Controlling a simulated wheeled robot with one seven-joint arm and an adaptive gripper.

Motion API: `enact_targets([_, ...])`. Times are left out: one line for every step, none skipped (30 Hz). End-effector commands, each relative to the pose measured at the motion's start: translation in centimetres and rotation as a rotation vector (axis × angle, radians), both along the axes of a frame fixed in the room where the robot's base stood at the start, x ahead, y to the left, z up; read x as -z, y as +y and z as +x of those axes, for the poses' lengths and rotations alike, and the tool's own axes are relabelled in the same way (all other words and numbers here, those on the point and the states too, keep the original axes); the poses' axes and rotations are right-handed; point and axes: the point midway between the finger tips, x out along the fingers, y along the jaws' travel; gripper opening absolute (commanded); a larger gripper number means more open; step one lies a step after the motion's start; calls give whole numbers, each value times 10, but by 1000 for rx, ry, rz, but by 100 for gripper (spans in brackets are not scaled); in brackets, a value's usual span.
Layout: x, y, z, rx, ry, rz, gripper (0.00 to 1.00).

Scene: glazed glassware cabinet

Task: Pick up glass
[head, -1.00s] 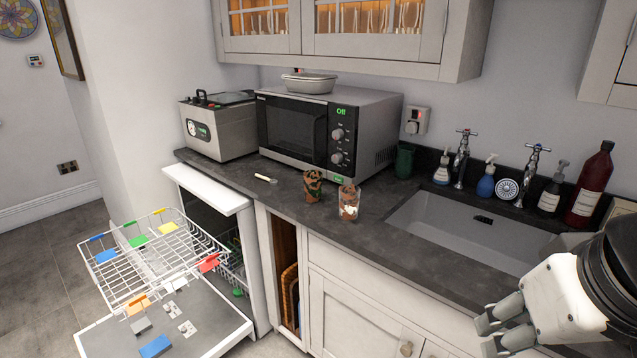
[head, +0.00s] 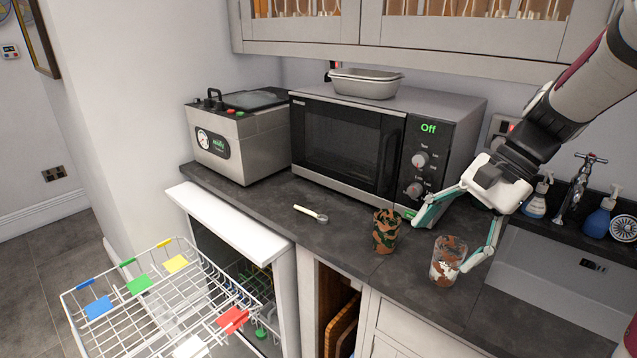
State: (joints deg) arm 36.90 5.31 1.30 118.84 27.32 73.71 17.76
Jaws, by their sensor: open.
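Two patterned glasses stand upright on the dark countertop. The left glass (head: 386,231) is dark with brown and green patches. The right glass (head: 447,262) is clear with brown and white patches. My gripper (head: 440,246) is open and empty, reaching down from the upper right. One fingertip is behind and left of the right glass, near the left glass's right side. The other fingertip overlaps the right edge of the right glass in the picture. I cannot tell whether it touches.
A microwave (head: 345,145) with a metal tray (head: 365,83) on top stands behind the glasses. A spoon (head: 311,214) lies on the counter (head: 345,237). A sink (head: 560,285) is at right. An open dishwasher with a pulled-out rack (head: 150,310) is at lower left. Cabinets hang above.

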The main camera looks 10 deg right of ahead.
Motion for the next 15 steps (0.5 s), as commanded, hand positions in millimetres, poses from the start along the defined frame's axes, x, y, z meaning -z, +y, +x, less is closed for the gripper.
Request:
enact_targets([11, -20, 8, 86, 37, 67, 73])
enact_targets([16, -29, 13, 132, 52, 106, 73])
enact_targets([23, -42, 18, 194, 74, 159, 73])
enact_targets([28, -53, 22, 238, 88, 198, 73])
enact_targets([34, -64, 25, 285, 103, 239, 73])
enact_targets([42, -78, 29, 344, 120, 293, 73])
enact_targets([48, -90, 31, 389, 130, 334, 73])
enact_targets([53, -101, 33, 431, 141, 375, 73])
enact_targets([62, -116, 34, 486, 154, 427, 73])
enact_targets([67, -126, 34, 524, 161, 466, 73])
enact_targets([73, -137, 35, 561, 168, 503, 73])
enact_targets([80, -149, 34, 604, 175, 548, 73])
enact_targets([85, -158, 34, 635, 179, 579, 73])
enact_targets([90, -166, 33, 661, 183, 609, 73])
enact_targets([95, -176, 32, 691, 185, 643, 73])
